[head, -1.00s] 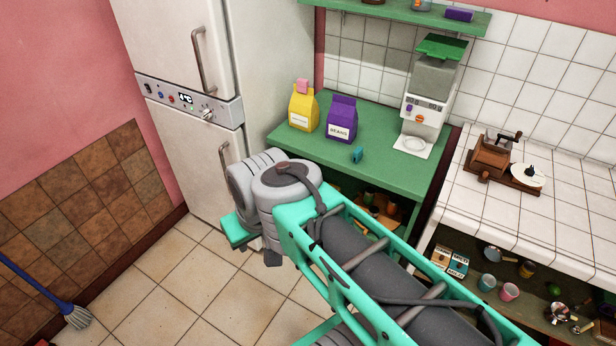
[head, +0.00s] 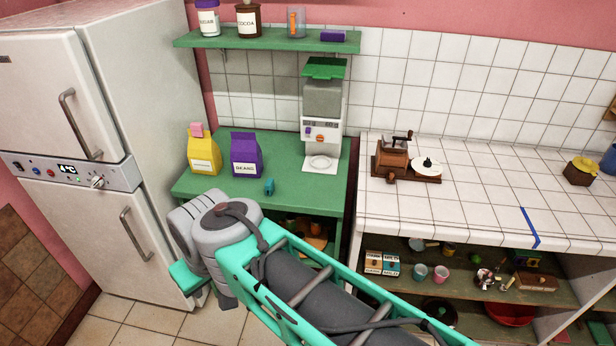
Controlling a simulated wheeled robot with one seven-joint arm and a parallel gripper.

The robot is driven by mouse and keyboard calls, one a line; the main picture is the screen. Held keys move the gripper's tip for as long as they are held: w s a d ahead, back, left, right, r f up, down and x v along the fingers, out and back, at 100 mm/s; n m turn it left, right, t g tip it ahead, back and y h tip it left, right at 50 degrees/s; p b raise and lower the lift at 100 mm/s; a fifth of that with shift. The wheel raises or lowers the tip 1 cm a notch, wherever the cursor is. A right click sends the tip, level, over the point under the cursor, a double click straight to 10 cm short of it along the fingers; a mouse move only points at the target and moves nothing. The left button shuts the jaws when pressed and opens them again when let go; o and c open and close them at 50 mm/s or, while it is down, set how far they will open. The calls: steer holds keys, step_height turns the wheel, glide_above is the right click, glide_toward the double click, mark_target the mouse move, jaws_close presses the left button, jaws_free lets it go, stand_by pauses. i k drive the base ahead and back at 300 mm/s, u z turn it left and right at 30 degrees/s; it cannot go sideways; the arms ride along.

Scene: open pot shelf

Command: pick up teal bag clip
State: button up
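The teal bag clip (head: 268,186) is a small piece on the green counter (head: 310,196), near its front edge. It lies to the right of the purple beans bag (head: 246,155) and in front of the white dispenser machine (head: 323,120). My arm reaches in from the bottom right, its grey end joint left of and below the clip in the picture. My gripper's fingers are not visible in the head view. The clip stands clear of my arm in the picture, and nothing hides it.
A yellow bag (head: 203,150) with a pink clip stands left of the beans bag. A green shelf (head: 265,40) with jars hangs above. A fridge (head: 80,150) stands left. A white tiled counter (head: 450,205) with a coffee grinder (head: 393,158) is at right.

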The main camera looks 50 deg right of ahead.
mark_target(270, 186)
steer(key=z, duration=0.4)
steer(key=i, duration=1.3)
steer(key=u, duration=0.85)
steer(key=i, duration=0.2)
steer(key=u, duration=0.3)
